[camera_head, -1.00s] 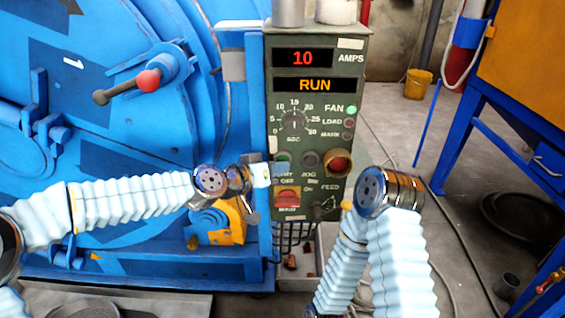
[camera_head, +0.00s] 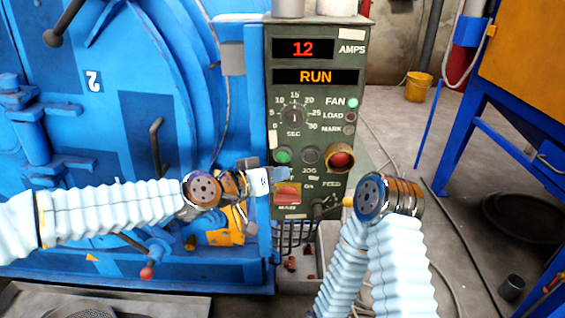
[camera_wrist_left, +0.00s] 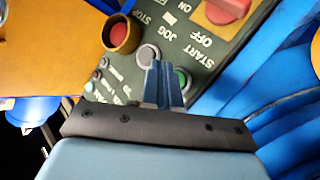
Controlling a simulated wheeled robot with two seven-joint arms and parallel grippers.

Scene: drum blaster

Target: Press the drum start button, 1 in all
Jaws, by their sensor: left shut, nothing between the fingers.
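My left gripper (camera_head: 284,177) is shut and empty, just below the start button in the head view. In the left wrist view its blue fingers (camera_wrist_left: 163,85) partly cover the start button (camera_wrist_left: 184,79). I cannot tell whether they touch the panel. The panel display (camera_head: 315,77) reads RUN. My right arm shows at the lower right; its gripper is not visible.
The big blue drum machine (camera_head: 120,100) fills the left side. A red main switch (camera_head: 287,194) sits just below the left fingers. A blue frame (camera_head: 455,145) stands at the right, and a yellow bucket (camera_head: 418,86) is on the floor behind.

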